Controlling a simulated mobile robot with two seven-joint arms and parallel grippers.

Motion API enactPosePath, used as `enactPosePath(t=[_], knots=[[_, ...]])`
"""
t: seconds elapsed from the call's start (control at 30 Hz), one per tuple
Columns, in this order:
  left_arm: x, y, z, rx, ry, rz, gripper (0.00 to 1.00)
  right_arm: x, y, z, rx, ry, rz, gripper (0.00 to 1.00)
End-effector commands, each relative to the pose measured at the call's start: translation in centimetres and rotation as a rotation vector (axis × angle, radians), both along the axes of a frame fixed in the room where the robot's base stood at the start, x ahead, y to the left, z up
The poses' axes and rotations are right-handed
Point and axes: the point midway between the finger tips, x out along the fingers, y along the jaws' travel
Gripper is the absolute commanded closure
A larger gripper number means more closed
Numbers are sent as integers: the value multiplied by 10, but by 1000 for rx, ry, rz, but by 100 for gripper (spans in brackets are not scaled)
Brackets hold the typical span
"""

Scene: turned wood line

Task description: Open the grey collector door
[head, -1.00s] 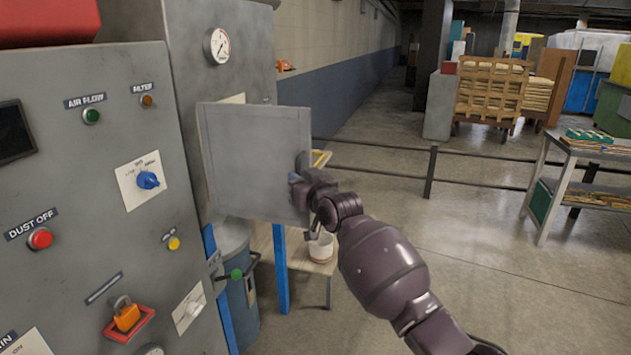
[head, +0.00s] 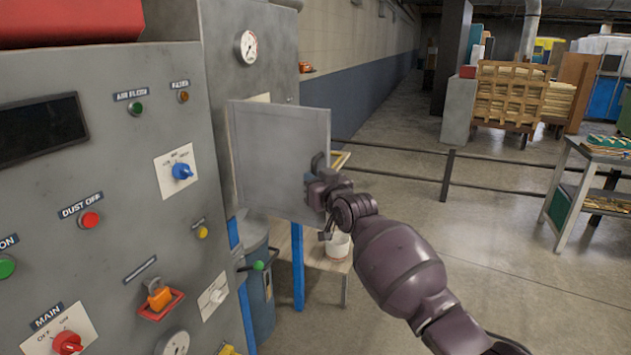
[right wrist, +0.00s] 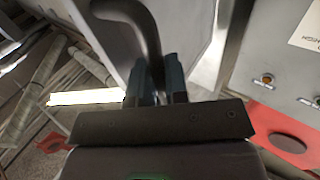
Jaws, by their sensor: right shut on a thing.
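The grey collector door (head: 275,150) is a flat square panel that stands out from the side of the grey cabinet, swung open at its left edge. A dark curved handle (head: 319,160) is near its right edge. My right gripper (head: 317,182) is at that handle, shut on it. In the right wrist view, the dark handle (right wrist: 142,25) runs down between the two fingers of my right gripper (right wrist: 155,85), with the pale door (right wrist: 185,30) behind. My left gripper is not in view.
A control panel (head: 110,210) with knobs and buttons fills the left. A blue-grey drum (head: 260,295) and a low wooden table (head: 325,260) stand below the door. A dark rail (head: 400,175) runs behind my arm. Open floor (head: 480,260) lies to the right.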

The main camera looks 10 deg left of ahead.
Motion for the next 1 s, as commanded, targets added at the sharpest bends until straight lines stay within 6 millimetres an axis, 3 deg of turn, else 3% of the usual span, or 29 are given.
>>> enactPosePath(t=[0.07,0.1,0.23,0.67,1.0], knots=[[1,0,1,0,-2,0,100,-1,1,1,-3,-5,2,100],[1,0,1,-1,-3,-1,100,-1,1,1,-3,-5,1,81],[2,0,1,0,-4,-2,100,0,1,1,-2,-4,1,61],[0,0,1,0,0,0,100,-4,-3,1,1,-1,1,61],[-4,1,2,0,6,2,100,-29,-27,0,2,-1,0,61]])
